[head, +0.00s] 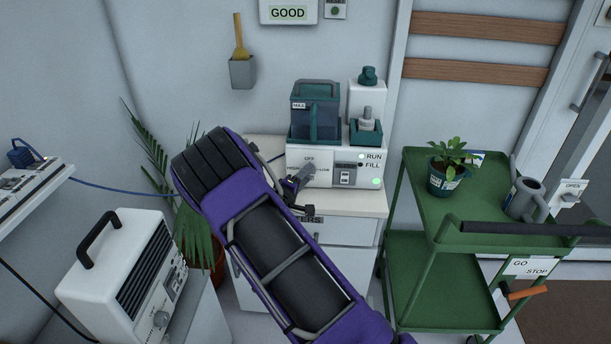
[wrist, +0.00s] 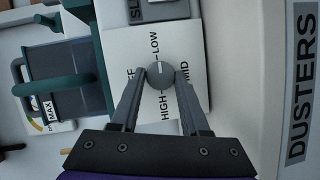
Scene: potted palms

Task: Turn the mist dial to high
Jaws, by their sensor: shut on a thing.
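The mist dial (wrist: 161,76) is a grey round knob on the white front panel of the humidifier (head: 329,150). In the wrist view its white mark points up toward LOW. The labels OFF, LOW, MID and HIGH surround it, with HIGH (wrist: 164,103) on the side nearest my gripper's base. My gripper (wrist: 161,80) is shut on the dial, one fingertip on each side.
The humidifier, with its teal tank (head: 315,112), stands on a white cabinet (head: 350,202). A rocker switch (head: 344,174) is right of the dial. A green cart (head: 412,195) stands to the right. A palm (head: 190,225) and white heater (head: 125,275) are left.

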